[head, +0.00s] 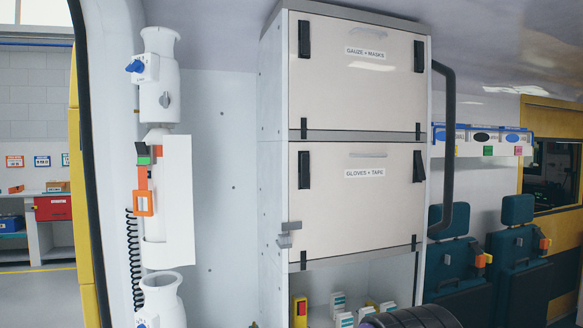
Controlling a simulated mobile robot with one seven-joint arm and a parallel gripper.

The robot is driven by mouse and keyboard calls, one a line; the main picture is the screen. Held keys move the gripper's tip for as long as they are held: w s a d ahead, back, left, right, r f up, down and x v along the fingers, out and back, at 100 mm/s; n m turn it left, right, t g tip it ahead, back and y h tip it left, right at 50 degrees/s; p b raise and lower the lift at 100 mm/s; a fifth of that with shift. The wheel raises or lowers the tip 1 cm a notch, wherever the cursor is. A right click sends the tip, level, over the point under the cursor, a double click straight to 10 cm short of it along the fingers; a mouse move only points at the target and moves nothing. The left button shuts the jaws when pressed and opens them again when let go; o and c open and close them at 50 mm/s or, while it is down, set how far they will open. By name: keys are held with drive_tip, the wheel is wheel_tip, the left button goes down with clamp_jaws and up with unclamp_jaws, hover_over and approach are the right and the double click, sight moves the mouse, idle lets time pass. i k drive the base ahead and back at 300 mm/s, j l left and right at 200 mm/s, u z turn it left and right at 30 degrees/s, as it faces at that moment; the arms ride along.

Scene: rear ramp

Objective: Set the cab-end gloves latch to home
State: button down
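The gloves and tape locker door (352,215) is a shut pale panel in the middle of the head view, labelled "GLOVES + TAPE". Its left black latch (304,170) stands upright. Its right black latch (419,166), on the side towards the seats, looks slightly tilted and splayed, unlike the left one. I cannot name the cab end for certain; the open garage side is at the left.
Above is the shut gauze and masks door (360,85) with two upright latches. A black grab rail (449,145) runs close to the locker's right side. A grey bracket (288,236) juts at its left edge. Below is an open shelf with small boxes (340,304). Green seats (515,245) stand right.

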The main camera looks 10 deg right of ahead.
sight(420, 170)
drive_tip(key=z, duration=1.05)
